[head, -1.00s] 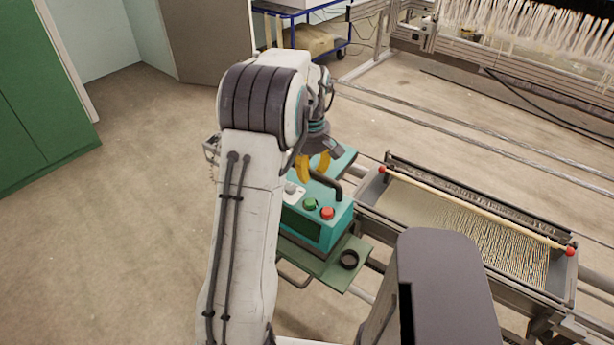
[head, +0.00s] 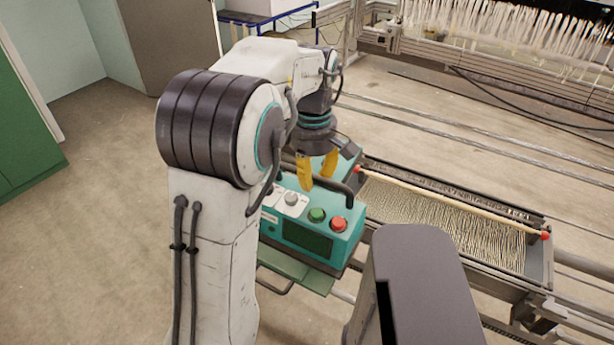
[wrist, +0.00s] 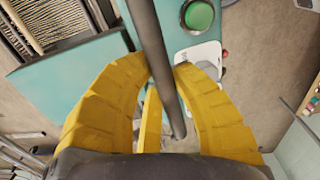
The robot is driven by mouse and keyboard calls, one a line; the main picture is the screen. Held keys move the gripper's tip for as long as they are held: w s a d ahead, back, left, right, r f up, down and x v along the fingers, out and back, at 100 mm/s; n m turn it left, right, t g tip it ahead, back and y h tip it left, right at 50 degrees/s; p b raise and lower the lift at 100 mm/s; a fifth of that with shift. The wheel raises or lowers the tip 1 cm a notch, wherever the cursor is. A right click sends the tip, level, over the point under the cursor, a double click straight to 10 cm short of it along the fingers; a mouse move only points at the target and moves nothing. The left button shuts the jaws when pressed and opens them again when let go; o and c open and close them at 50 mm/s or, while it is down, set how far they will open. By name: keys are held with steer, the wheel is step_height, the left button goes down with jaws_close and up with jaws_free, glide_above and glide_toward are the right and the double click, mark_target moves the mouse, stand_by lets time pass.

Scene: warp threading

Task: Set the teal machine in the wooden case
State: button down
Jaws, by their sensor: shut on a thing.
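The teal machine (head: 350,243) has green and red buttons, a grey knob, a dark screen and a dark carrying handle (head: 335,184). My gripper (head: 318,176), with yellow fingers, is over its top and shut on the handle. In the wrist view the yellow fingers (wrist: 163,75) curve around the dark bar, with the teal top (wrist: 75,85) and the green button beyond them. The machine looks upright and raised over a green shelf (head: 298,272). I cannot make out the wooden case in the current views.
A long metal trough of threads (head: 440,222) with a red-ended rod lies just right of the machine. A loom with white threads (head: 480,30) stands at the back right. A blue trolley (head: 265,20) is at the back. The floor at left is clear, before a green cabinet (head: 25,120).

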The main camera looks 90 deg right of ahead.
steer(key=shift+s+r+p, duration=0.1)
steer(key=shift+r+p, duration=4.35)
steer(key=shift+r, duration=2)
